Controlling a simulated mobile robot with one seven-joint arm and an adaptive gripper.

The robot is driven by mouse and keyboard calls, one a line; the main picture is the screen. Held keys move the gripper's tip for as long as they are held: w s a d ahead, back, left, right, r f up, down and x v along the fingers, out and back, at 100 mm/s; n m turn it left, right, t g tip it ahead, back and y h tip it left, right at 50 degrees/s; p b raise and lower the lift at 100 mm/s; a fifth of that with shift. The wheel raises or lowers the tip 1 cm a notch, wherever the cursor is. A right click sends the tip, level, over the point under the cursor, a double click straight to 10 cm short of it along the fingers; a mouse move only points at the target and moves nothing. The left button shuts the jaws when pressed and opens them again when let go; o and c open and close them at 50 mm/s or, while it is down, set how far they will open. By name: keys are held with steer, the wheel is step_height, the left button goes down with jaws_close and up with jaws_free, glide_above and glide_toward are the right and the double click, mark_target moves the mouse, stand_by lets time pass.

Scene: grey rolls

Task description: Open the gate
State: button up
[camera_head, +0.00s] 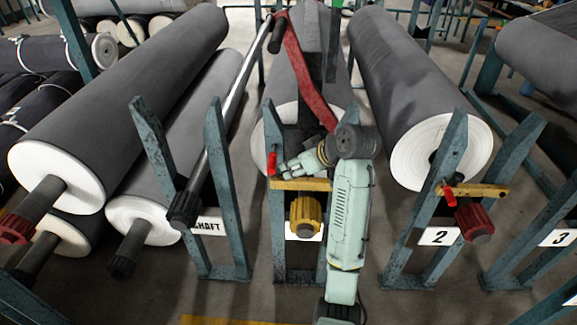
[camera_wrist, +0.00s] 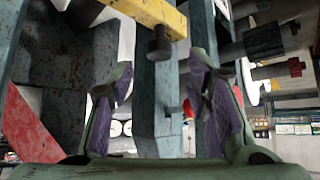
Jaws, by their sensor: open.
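The gate appears to be the yellow bar (camera_head: 300,184) lying across the middle blue stand (camera_head: 277,235), above a yellow shaft end (camera_head: 305,216). A small red handle (camera_head: 271,163) stands upright at the bar's left end. My gripper (camera_head: 287,168) is just above the bar, close to the red handle. In the wrist view the yellow bar (camera_wrist: 150,14) crosses the top with a dark knob under it. My open gripper (camera_wrist: 160,80) has purple-padded fingers on either side of a blue post (camera_wrist: 157,100). A small red piece (camera_wrist: 188,108) shows beside the right finger; contact is unclear.
Stand 2 (camera_head: 430,237) at right has its own yellow bar (camera_head: 482,190) and red handle. Large grey rolls (camera_head: 425,90) lie behind the stands. A steel shaft (camera_head: 222,112) rests on the left stand. A red strip (camera_head: 303,75) runs down behind my arm.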

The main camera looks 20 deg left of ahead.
mark_target(288, 170)
steer(key=x, duration=0.5)
steer(key=shift+p, duration=0.3)
steer(key=shift+c, duration=0.5)
jaws_close()
